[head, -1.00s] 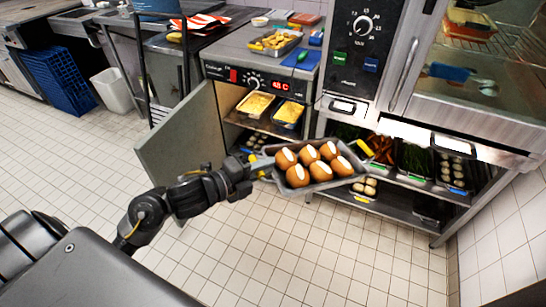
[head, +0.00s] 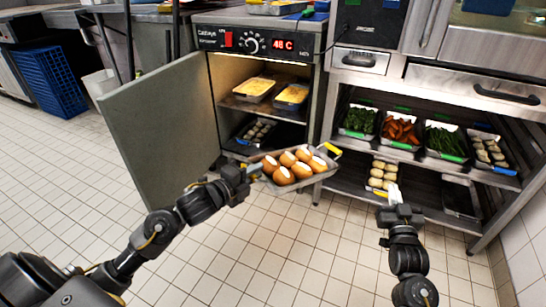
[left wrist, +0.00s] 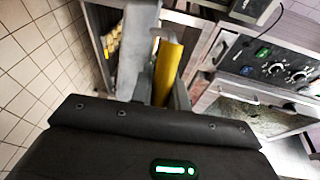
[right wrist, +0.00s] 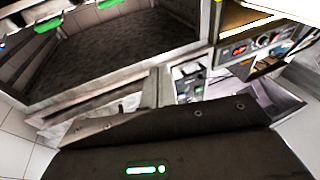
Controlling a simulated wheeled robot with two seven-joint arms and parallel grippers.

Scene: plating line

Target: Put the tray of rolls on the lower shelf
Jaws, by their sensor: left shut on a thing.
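The tray of rolls (head: 318,174) is a grey metal tray with yellow end handles, holding several brown rolls with pale slits. My left gripper (head: 247,172) is shut on its near-left handle and holds it in the air before the open heated cabinet. In the left wrist view the yellow handle (left wrist: 168,72) sits between the fingers. The cabinet's upper shelf (head: 272,113) bears two trays of yellow food. Its lower shelf (head: 240,149) bears a tray of small pale pieces and is partly hidden by the held tray. My right gripper (head: 394,192) looks shut and empty, before the right-hand rack.
The cabinet door (head: 160,135) stands open to the left. The rack (head: 350,188) under the oven has vegetable trays above, and a tray of pale round pieces (head: 382,174) and a dark tray (head: 459,199) below. The tiled floor in front is clear.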

